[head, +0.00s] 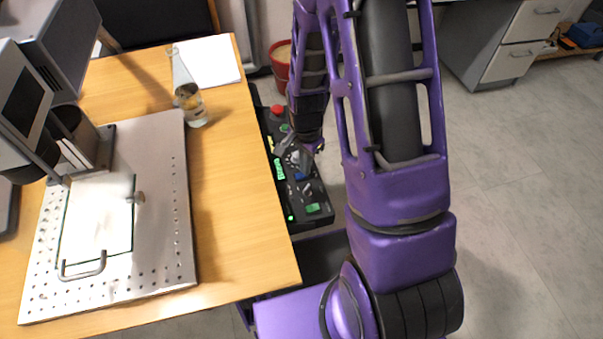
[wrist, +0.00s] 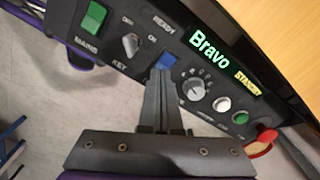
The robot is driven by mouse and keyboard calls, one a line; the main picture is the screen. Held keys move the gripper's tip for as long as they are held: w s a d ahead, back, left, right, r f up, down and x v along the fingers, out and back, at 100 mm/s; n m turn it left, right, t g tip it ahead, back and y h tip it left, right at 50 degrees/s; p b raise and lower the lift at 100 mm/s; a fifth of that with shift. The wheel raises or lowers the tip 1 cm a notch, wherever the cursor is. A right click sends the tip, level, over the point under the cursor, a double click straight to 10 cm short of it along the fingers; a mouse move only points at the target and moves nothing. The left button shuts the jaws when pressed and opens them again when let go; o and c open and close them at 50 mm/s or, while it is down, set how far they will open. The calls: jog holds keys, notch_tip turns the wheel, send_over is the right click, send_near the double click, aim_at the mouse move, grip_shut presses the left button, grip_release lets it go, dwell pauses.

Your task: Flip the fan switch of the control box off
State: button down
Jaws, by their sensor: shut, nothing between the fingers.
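The black control box (head: 307,195) sits beside the wooden table in the head view and fills much of the upper wrist view (wrist: 118,62). My gripper (wrist: 164,74) is shut and empty, its fingertips at the lower edge of a blue rocker switch (wrist: 167,61). I cannot tell whether they touch it. My fingers hide any label below this switch, and I cannot read "fan" anywhere. In the head view my gripper (head: 299,163) is over the box's middle.
A knob (wrist: 194,89), a white button (wrist: 223,103), a green button (wrist: 240,117) and a red emergency button (wrist: 267,135) lie to the right of my fingers. The lit display (wrist: 210,47) reads Bravo. The wooden table (head: 230,215) borders the box on the left.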

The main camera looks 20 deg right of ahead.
jog(key=shift+f, duration=0.35)
jog(key=shift+r, duration=0.1)
jog(key=shift+r+p, duration=2.55)
jog(key=shift+r, duration=0.9)
